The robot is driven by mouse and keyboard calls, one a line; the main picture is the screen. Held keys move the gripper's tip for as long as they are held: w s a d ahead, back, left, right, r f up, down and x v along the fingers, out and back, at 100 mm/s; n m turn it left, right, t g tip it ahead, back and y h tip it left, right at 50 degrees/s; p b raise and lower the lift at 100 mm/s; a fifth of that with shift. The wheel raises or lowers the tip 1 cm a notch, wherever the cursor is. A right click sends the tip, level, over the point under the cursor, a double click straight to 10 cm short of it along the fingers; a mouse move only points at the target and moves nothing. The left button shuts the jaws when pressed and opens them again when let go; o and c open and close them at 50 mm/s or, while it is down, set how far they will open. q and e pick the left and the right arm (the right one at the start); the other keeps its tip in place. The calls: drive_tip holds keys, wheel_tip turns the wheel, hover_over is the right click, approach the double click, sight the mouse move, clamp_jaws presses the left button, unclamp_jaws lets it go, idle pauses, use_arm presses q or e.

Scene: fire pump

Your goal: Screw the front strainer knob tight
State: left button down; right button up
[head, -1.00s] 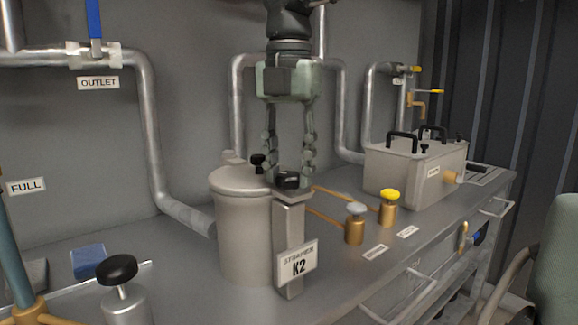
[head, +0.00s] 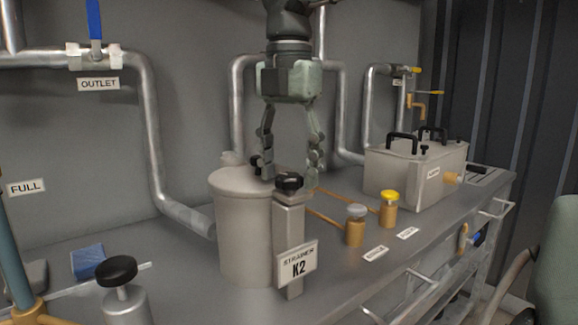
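The strainer (head: 243,230) is a pale grey lidded pot with a front post (head: 289,220). The front strainer knob (head: 289,181) is black and sits on top of this post. My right gripper (head: 290,178) points down over the post from above. Its fingers are spread, one to each side of the knob in the picture, with visible gaps between them and the knob. I cannot tell how far behind the knob the fingertips are. A second black knob at the lid's back (head: 256,161) is partly hidden by the left finger. My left gripper is not in view.
A "STRAINER K2" label (head: 298,264) hangs on the post. Brass fittings with grey (head: 356,211) and yellow (head: 389,195) caps and a grey box (head: 415,170) stand to the right. A black-knobbed cylinder (head: 118,270) and blue block (head: 88,262) are at left.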

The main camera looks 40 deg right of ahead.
sight(289, 175)
wheel_tip(289, 175, up, 12)
idle(0.7)
